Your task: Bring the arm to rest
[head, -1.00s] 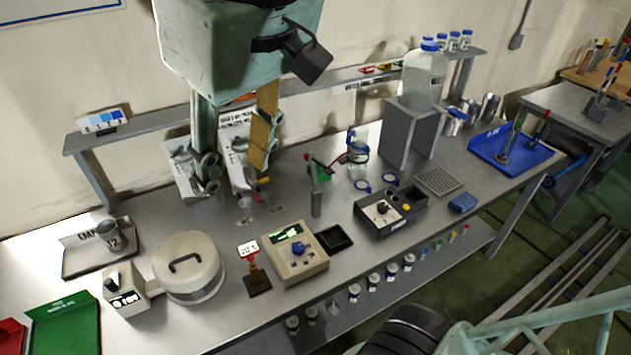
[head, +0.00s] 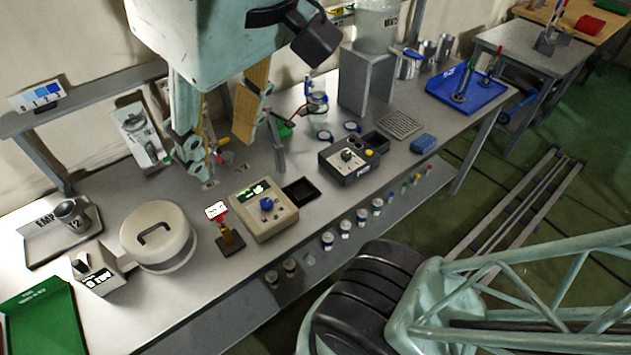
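My gripper (head: 219,150) hangs from the top of the head view, over the back middle of the grey bench (head: 215,270). Its two fingers, with tan inner pads, point down and stand well apart. I see nothing held between them. Behind and below the fingers are small glass parts with red and green bits, partly hidden by the fingers.
A beige control box (head: 263,210), a round lidded vessel (head: 158,237), a dark control unit (head: 350,160) and a grey stand (head: 366,82) occupy the bench. A blue tray (head: 468,90) lies at the right, a green tray (head: 38,320) at the front left. A shelf runs along the back.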

